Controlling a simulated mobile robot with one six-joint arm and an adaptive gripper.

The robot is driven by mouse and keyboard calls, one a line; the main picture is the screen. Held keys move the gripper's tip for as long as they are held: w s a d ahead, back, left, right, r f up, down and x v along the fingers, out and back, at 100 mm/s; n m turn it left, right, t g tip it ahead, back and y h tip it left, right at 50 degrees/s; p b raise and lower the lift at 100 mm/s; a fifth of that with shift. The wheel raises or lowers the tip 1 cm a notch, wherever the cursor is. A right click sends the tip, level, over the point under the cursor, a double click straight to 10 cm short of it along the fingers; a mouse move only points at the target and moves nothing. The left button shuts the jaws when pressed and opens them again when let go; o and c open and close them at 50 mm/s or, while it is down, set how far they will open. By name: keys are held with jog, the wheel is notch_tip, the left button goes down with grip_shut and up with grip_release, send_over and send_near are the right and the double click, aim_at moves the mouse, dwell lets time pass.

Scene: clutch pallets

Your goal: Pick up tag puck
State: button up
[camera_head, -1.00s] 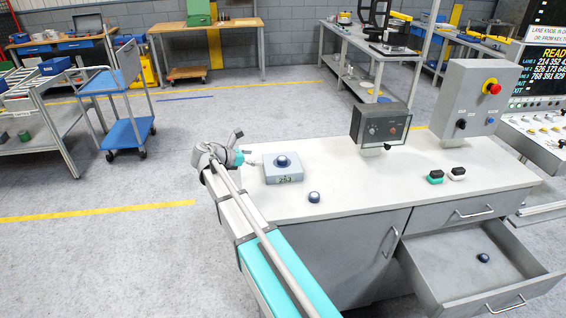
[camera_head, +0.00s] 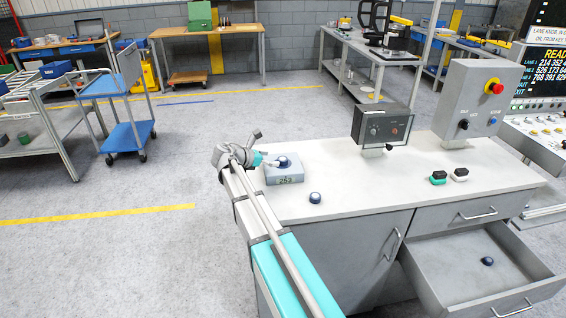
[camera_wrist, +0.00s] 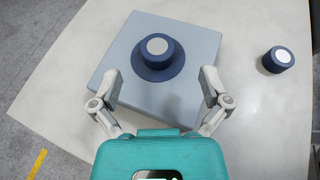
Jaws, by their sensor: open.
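A dark blue puck with a pale round top (camera_head: 284,161) sits on a grey-blue block (camera_head: 286,177) marked 253 on the bench. The wrist view shows this puck (camera_wrist: 157,55) on its wider dark base, on top of the block (camera_wrist: 118,86). A second blue puck (camera_head: 316,198) stands on the bare bench, also in the wrist view (camera_wrist: 278,60). A third (camera_head: 487,261) lies in the open drawer. I cannot tell which is the tag puck. My gripper (camera_wrist: 161,86) is open and empty over the block, its fingertips short of the puck on it.
The bench (camera_head: 350,181) carries a control box (camera_head: 382,127), a grey panel with a red button (camera_head: 472,100), and green (camera_head: 438,178) and white-topped (camera_head: 459,174) small items. The open drawer (camera_head: 461,282) juts out at the front right. The bench top around the loose puck is clear.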

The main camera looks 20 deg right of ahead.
aim_at(283, 159)
jog(key=b+x, duration=0.1)
jog(key=x, duration=0.2)
jog(key=shift+w+f+b, duration=0.25)
jog(key=shift+f+b, duration=0.1)
jog(key=shift+f, duration=0.05)
jog(key=shift+x, duration=0.85)
jog(key=shift+r, duration=0.2)
jog(key=c, duration=1.2)
jog(key=shift+d+r, duration=0.1)
jog(key=shift+r, duration=0.05)
notch_tip(283, 159, up, 3)
jog(key=p, duration=0.3)
jog(key=s+d+r+p, duration=0.4)
jog(key=s+r+p, duration=0.5)
jog(key=s, duration=0.4)
jog(key=shift+s+r+p, duration=0.25)
jog(key=shift+r+p, duration=0.05)
jog(key=shift+r, duration=0.05)
